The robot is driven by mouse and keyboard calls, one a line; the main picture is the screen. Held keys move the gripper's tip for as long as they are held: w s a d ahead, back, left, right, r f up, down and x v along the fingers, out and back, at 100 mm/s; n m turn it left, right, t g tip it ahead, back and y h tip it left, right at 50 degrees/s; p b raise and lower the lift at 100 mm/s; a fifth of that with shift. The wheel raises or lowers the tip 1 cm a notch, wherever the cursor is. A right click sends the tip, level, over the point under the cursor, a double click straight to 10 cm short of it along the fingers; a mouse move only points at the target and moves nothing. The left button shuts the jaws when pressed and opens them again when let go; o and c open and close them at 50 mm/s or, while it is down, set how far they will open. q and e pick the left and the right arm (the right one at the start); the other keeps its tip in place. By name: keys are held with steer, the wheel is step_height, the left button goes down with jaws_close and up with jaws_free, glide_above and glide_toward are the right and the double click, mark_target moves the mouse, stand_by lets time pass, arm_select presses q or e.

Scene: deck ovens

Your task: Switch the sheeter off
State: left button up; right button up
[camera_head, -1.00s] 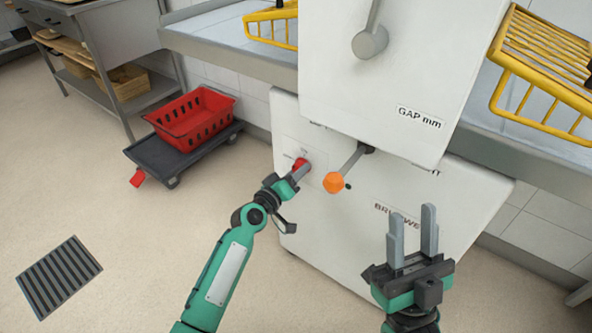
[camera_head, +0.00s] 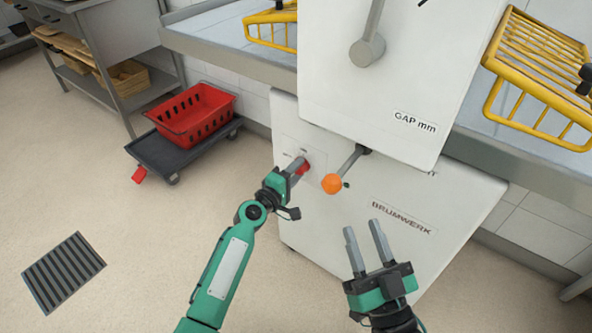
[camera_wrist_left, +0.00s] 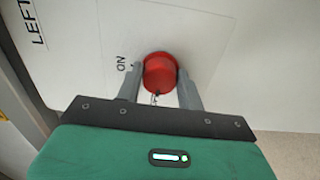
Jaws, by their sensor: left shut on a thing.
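The sheeter (camera_head: 385,95) is a large white machine with a lower cabinet. A red switch knob (camera_head: 304,168) sits on a pale plate on the cabinet front. My left gripper (camera_head: 299,166) is at the knob and partly hides it. In the left wrist view the round red knob (camera_wrist_left: 160,72) lies between the two grey fingers, which are shut on it. The word ON shows to its left; the knob's pointer is not clear. My right gripper (camera_head: 365,243) is raised in front of the cabinet, its two fingers apart with nothing between them.
A lever with an orange knob (camera_head: 332,184) juts out just right of the red switch. A grey handle (camera_head: 367,49) is on the upper housing. Yellow wire guards (camera_head: 540,75) stand at both sides. A red crate (camera_head: 196,116) sits on a dark dolly (camera_head: 178,152) at the left.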

arm_select(q)
steer(key=shift+a+n, duration=0.1)
steer(key=shift+n, duration=0.2)
arm_select(e)
steer(key=shift+a+f, duration=0.1)
steer(key=shift+f, duration=0.2)
arm_select(q)
steer(key=o, duration=1)
steer(key=shift+p+v, duration=0.6)
steer(key=shift+v, duration=6.25)
arm_select(e)
steer(key=shift+s+a+f+g, duration=0.1)
steer(key=shift+a+f+g, duration=0.15)
steer(key=shift+f+g, duration=0.5)
steer(key=shift+s+a+f+g, duration=0.1)
steer(key=shift+a+f+g, duration=0.3)
steer(key=shift+f, duration=0.6)
steer(key=shift+s+a+f+g, duration=0.1)
steer(key=shift+a+f+g, duration=0.05)
steer(key=shift+f+g, duration=0.6)
steer(key=shift+f, duration=0.1)
